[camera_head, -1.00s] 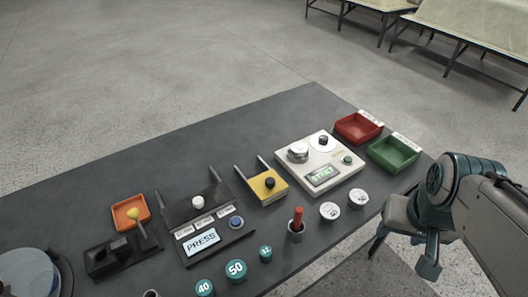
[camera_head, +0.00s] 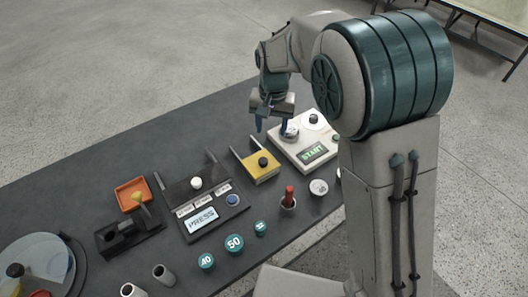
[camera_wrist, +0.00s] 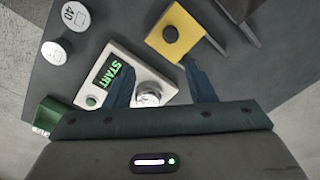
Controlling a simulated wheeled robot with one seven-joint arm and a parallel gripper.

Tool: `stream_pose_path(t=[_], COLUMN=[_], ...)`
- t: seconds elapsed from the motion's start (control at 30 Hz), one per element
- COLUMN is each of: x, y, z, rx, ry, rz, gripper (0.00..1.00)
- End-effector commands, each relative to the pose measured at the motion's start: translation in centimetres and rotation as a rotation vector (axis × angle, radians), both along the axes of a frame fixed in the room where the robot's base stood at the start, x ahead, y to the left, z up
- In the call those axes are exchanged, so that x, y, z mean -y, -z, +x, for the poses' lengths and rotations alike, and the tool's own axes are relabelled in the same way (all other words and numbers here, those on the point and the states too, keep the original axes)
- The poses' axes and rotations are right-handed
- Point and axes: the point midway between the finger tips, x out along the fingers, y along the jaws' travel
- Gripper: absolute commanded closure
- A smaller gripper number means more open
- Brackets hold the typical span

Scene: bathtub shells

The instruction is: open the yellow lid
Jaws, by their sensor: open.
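My gripper (camera_head: 273,124) hangs fingers-down above the table, behind the yellow lid and near the white START device. In the wrist view my gripper (camera_wrist: 157,70) is open, with nothing between its blue fingers, and is apart from the lid.
The white START device (camera_head: 290,150) with dials stands just right of the lid. A black panel with a PRESS screen (camera_head: 202,219) is left of it. A red-handled holder (camera_head: 288,198) and white discs (camera_head: 318,187) stand in front. The table behind the lid is bare.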

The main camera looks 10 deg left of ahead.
Motion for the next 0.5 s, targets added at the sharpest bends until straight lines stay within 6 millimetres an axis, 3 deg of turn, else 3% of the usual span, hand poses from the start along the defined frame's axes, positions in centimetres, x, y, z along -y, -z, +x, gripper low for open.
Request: stream_pose_path(t=[0.17, 0.37, 0.5], x=[-2.3, -2.5, -2.4], y=[1.0, 3.1, 6.0], z=[0.2, 0.2, 0.1], rx=[-0.007, -0.009, -0.011], ry=[-0.008, -0.007, -0.008], rz=[-0.017, -0.02, -0.021], gripper=[0.5, 0.5, 0.5])
